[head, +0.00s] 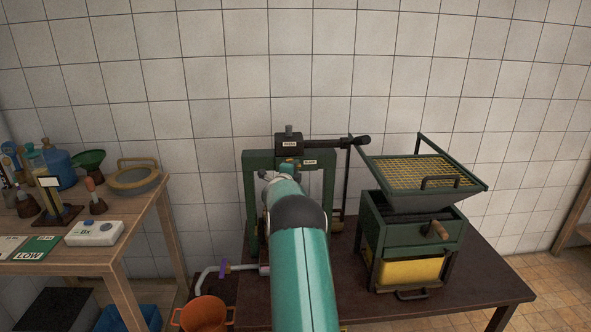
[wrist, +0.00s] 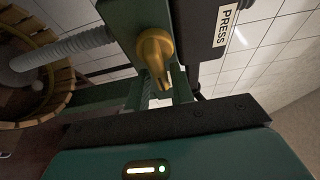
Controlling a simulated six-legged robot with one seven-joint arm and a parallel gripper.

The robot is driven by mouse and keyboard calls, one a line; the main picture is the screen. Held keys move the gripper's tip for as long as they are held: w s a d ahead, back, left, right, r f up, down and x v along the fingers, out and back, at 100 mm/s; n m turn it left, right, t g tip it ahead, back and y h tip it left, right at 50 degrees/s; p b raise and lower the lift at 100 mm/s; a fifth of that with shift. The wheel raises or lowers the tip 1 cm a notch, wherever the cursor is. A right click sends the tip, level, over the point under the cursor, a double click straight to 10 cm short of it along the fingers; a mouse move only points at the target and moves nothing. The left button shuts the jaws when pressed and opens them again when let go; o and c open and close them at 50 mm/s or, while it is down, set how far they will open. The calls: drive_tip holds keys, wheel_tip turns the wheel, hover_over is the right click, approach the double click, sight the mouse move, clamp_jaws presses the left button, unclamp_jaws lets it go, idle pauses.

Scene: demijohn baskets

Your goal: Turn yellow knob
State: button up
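The yellow knob (wrist: 155,50) shows in the wrist view, upper middle, on a dark green post of the press (wrist: 125,20). It has a rounded head and a narrower part pointing down and slightly right. My gripper (wrist: 160,118) shows along the bottom of the wrist view as a dark bar and green housing, just below the knob in the picture.
A dark block labelled PRESS (wrist: 205,30) sits right of the knob. A wooden slatted basket (wrist: 60,85) and grey hose (wrist: 75,45) are at left. In the head view, a green hopper machine (head: 415,225) stands right, a wooden bench (head: 110,250) left, an orange bucket (head: 203,313) low.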

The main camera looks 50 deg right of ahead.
drive_tip(key=shift+o, duration=0.7)
drive_tip(key=v, duration=1.3)
drive_tip(key=shift+s+a, duration=0.2)
drive_tip(key=shift+a, duration=0.15)
drive_tip(key=shift+r, duration=0.1)
